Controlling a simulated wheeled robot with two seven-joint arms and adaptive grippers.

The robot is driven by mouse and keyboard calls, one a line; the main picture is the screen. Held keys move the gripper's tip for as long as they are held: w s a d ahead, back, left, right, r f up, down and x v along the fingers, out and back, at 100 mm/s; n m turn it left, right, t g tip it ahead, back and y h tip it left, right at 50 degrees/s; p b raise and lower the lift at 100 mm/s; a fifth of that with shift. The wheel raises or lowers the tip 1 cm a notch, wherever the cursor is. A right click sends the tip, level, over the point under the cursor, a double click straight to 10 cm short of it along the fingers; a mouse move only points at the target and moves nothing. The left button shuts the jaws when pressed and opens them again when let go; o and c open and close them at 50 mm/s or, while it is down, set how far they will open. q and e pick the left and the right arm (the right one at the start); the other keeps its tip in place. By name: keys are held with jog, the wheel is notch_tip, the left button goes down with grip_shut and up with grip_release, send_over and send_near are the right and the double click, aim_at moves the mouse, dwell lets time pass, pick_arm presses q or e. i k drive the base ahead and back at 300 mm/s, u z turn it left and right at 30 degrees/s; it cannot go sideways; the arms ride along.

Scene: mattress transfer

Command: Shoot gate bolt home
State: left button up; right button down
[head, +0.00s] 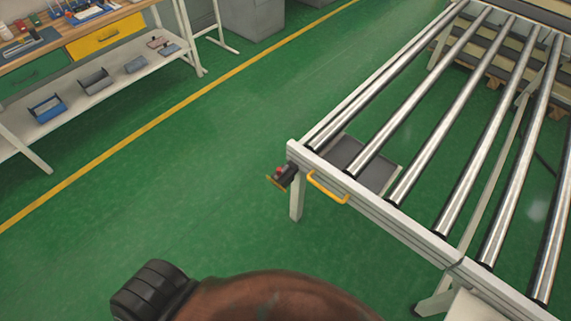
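A roller conveyor (384,218) with a pale frame fills the right side of the head view. At its near left corner a small dark fitting (286,175) with a red part and a yellowish edge is mounted by the leg. A yellow handle (328,188) is fixed on the frame beside it. I cannot tell whether either belongs to the gate bolt, and no bolt is clearly visible. Neither of my grippers is in view.
A workbench (60,35) with a yellow drawer and a lower shelf (118,80) of small bins stands at upper left. A brown rounded shape (280,297) with a black ribbed end (152,290) covers the bottom. The green floor (190,180) between is clear.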

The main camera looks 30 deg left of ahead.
aim_at(280, 171)
jog(key=u, duration=0.2)
jog(key=i, duration=0.85)
jog(key=u, duration=0.7)
